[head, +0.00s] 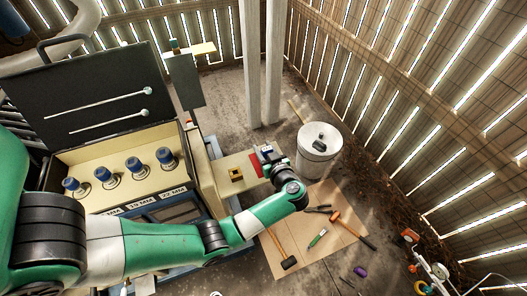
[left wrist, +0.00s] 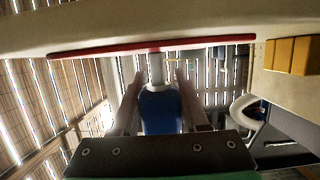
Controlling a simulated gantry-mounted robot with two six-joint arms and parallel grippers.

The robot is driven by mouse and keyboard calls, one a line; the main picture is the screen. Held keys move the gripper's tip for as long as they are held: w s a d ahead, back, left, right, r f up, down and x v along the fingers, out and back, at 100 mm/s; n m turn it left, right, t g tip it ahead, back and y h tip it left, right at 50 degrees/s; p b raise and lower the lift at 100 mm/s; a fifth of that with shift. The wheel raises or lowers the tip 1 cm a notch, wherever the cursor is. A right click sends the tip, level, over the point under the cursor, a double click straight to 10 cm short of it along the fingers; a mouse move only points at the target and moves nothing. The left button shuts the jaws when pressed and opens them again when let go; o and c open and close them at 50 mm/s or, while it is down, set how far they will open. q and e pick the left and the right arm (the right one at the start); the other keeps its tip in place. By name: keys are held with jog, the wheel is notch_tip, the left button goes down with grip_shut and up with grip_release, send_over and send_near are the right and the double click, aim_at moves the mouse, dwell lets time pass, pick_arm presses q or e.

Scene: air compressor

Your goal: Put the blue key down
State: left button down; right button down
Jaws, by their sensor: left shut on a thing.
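My left gripper (head: 264,156) is at the right end of a cream shelf, over its red patch. In the left wrist view it is shut on the blue key (left wrist: 160,108), with the handle between the two fingers. The key's pale shaft points away from the gripper and overlaps the red strip (left wrist: 110,50) along the shelf edge. I cannot tell whether it touches. In the head view the wrist mostly hides the key; only a small blue bit shows. My right gripper is in neither view.
An open case (head: 120,145) holds several blue-topped pieces above size labels. A white bucket (head: 317,150) stands to the right. Tools lie on a board (head: 335,232) on the floor below.

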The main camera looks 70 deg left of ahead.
pick_arm(q)
jog(key=shift+c, duration=2.1)
grip_release()
jog(key=shift+r, duration=0.15)
jog(key=p+v, duration=0.3)
jog(key=v, duration=0.9)
